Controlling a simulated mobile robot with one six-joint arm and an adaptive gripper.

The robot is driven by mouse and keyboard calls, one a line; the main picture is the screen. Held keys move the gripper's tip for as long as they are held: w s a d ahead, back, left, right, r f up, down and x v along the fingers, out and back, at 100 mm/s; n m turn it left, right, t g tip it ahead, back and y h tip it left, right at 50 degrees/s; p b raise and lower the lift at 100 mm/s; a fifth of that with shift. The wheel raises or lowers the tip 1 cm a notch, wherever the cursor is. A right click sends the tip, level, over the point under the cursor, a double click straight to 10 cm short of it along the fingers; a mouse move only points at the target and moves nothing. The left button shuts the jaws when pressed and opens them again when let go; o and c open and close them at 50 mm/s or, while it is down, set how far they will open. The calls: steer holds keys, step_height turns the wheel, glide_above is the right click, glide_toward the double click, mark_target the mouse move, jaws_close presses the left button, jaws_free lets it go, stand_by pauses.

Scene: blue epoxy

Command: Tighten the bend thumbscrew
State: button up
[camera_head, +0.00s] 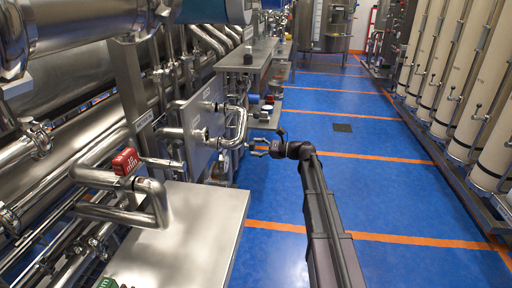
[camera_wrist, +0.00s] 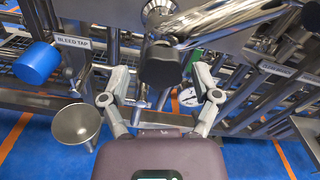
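In the wrist view a shiny pipe bend (camera_wrist: 222,22) crosses the top, with a dark rounded knob (camera_wrist: 160,64) below it. The knob appears to be the bend thumbscrew. My gripper (camera_wrist: 161,74) is open, one finger on each side of the knob in the picture, with visible gaps to both. I cannot tell how far ahead of the fingertips the knob is. In the head view my gripper (camera_head: 267,143) reaches left from my arm toward the steel panel. A bent pipe (camera_head: 240,124) on that panel is close by; the knob is not distinguishable there.
In the wrist view a blue cylinder (camera_wrist: 37,62) beside a "BLEED TAP" label (camera_wrist: 73,42), a steel bowl (camera_wrist: 76,124) and a gauge (camera_wrist: 188,97) surround the gripper. In the head view a steel table (camera_head: 190,235) stands at the front left. Blue floor (camera_head: 390,200) to the right is clear.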

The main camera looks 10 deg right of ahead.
steer(key=shift+d, duration=0.1)
steer(key=shift+v, duration=2.95)
steer(key=v, duration=1.2)
